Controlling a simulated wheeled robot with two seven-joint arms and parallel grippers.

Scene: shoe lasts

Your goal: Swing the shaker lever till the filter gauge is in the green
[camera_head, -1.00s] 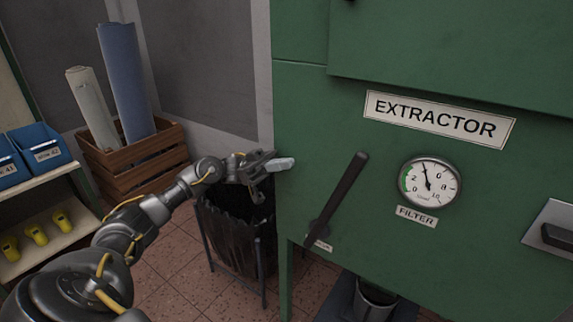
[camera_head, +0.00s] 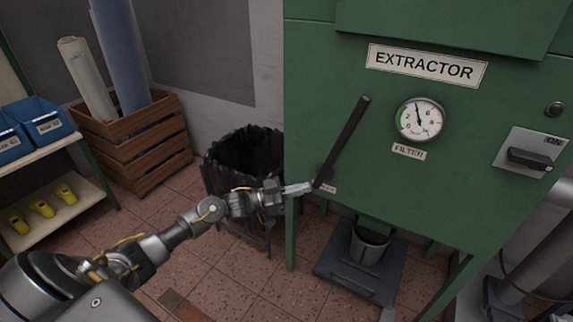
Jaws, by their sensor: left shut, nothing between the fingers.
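The shaker lever (camera_head: 343,139) is a dark bar on the front of the green extractor (camera_head: 470,190), tilted with its top to the right. The filter gauge (camera_head: 419,119) is a round white dial to the right of the lever. Its green band is at the left of the dial, and its needle points up and slightly left, seemingly just past the green. My left gripper (camera_head: 303,188) is shut and empty, with its fingertips close to the lever's lower end; I cannot tell whether they touch. My right gripper is not in view.
A dark bin (camera_head: 232,165) stands left of the extractor. A wooden crate (camera_head: 135,150) with rolls is behind at left. A shelf (camera_head: 60,205) holds blue boxes and yellow shoe lasts. A switch (camera_head: 530,158) sits on the extractor's right. A bucket (camera_head: 368,248) stands beneath.

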